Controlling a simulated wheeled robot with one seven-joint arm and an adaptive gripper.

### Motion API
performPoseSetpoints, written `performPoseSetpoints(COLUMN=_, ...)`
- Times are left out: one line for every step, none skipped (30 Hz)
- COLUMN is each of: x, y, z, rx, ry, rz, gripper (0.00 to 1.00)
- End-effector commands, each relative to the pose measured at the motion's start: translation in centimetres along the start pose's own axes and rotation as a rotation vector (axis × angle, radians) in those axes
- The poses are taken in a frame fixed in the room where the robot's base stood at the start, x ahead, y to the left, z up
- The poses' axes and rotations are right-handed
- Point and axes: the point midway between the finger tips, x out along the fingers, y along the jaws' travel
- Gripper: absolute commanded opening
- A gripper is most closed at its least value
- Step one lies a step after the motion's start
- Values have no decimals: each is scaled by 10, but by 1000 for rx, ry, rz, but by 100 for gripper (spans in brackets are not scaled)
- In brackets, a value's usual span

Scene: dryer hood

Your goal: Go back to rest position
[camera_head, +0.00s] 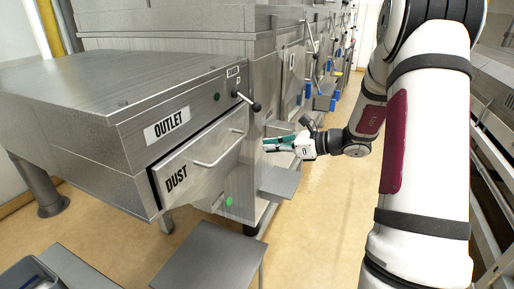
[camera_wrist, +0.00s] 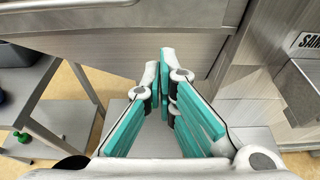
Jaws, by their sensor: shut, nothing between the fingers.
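My gripper (camera_head: 268,145) is at the end of my white arm in the head view, pointing left toward the metal machine. It hangs in the air above a small metal shelf and to the right of the DUST drawer (camera_head: 203,161), apart from the drawer's handle. In the wrist view its teal fingers (camera_wrist: 164,75) come together at the tips, with nothing held between them.
The OUTLET machine body (camera_head: 120,95) fills the left, with a black-knobbed lever (camera_head: 254,106) at its corner. A small metal shelf (camera_head: 280,181) and a low metal table (camera_head: 210,262) stand below. Open floor (camera_head: 325,215) lies in the middle; a rack is at right.

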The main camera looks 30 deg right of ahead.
Motion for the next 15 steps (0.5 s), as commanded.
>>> performPoseSetpoints(x=-12, y=-2, z=0, rx=0, ry=1, rz=-6, gripper=0)
performPoseSetpoints(x=-18, y=-2, z=0, rx=0, ry=1, rz=-6, gripper=0)
performPoseSetpoints(x=-25, y=-2, z=0, rx=-1, ry=1, rz=-6, gripper=0)
performPoseSetpoints(x=-29, y=-2, z=0, rx=-1, ry=2, rz=-6, gripper=0)
performPoseSetpoints(x=-33, y=-2, z=0, rx=-1, ry=1, rz=-6, gripper=0)
performPoseSetpoints(x=-38, y=-1, z=0, rx=-1, ry=1, rz=-4, gripper=0)
performPoseSetpoints(x=-41, y=-1, z=0, rx=-1, ry=1, rz=-3, gripper=0)
performPoseSetpoints(x=-44, y=-1, z=0, rx=-1, ry=1, rz=-3, gripper=0)
performPoseSetpoints(x=-47, y=-1, z=0, rx=0, ry=1, rz=-4, gripper=0)
performPoseSetpoints(x=-49, y=-1, z=0, rx=0, ry=1, rz=-4, gripper=0)
performPoseSetpoints(x=-50, y=-1, z=0, rx=0, ry=1, rz=-4, gripper=0)
performPoseSetpoints(x=-52, y=-1, z=0, rx=0, ry=1, rz=-3, gripper=0)
performPoseSetpoints(x=-52, y=-1, z=0, rx=0, ry=1, rz=-3, gripper=0)
performPoseSetpoints(x=-53, y=-1, z=0, rx=0, ry=1, rz=-3, gripper=0)
performPoseSetpoints(x=-53, y=0, z=0, rx=0, ry=1, rz=-2, gripper=0)
